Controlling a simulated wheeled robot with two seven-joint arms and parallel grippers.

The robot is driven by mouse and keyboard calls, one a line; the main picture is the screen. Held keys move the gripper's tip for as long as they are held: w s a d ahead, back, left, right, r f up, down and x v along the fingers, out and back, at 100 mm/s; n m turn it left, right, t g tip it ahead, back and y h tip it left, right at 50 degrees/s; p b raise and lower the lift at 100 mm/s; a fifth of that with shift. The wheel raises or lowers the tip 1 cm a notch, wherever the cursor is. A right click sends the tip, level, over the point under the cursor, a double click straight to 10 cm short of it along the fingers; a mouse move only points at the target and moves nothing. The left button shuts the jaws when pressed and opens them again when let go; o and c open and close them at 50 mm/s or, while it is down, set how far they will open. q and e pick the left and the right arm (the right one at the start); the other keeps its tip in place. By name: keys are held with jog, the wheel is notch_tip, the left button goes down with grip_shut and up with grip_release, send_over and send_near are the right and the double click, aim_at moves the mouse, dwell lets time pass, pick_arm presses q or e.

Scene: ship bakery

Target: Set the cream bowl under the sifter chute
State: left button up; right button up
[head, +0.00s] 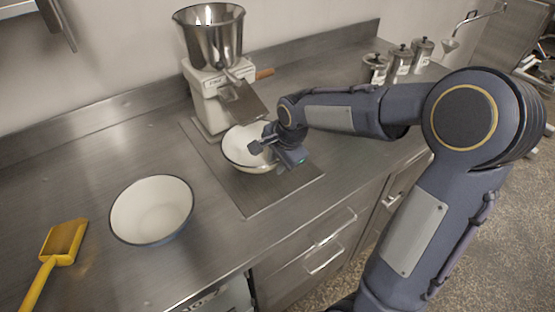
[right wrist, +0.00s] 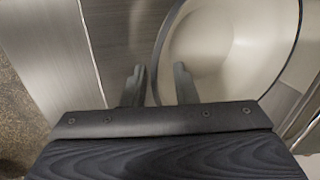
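A cream bowl with a dark rim (head: 236,146) sits upright on the flat metal plate below the chute (head: 243,104) of the sifter (head: 215,75). The chute tip hangs over the bowl's far side. My right gripper (head: 261,140) is at the bowl's right rim. In the right wrist view its two fingers (right wrist: 158,86) are apart, with the rim of the bowl (right wrist: 225,45) running between them; I see no finger pressed against it. A second cream bowl with a blue rim (head: 152,208) stands empty on the counter to the left. My left gripper is out of view.
A yellow scoop or brush (head: 62,243) lies at the counter's left. Several metal canisters (head: 398,62) stand at the back right. The metal plate (head: 250,200) reaches near the counter's front edge. The counter between the second bowl and back wall is clear.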

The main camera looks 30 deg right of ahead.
jog(key=shift+r, duration=0.5)
jog(key=a+v, duration=0.1)
jog(key=v, duration=1)
jog(key=s+a+f+n+t+y, duration=0.1)
jog(key=s+a+f+n, duration=0.1)
jog(key=s+n, duration=0.5)
jog(key=s+a+f+n+y, duration=0.2)
jog(key=s+f+n, duration=0.2)
jog(key=s+n, duration=0.3)
jog(key=s, duration=0.5)
jog(key=shift+s+a+f+t, duration=0.35)
jog(key=shift+a+t, duration=0.05)
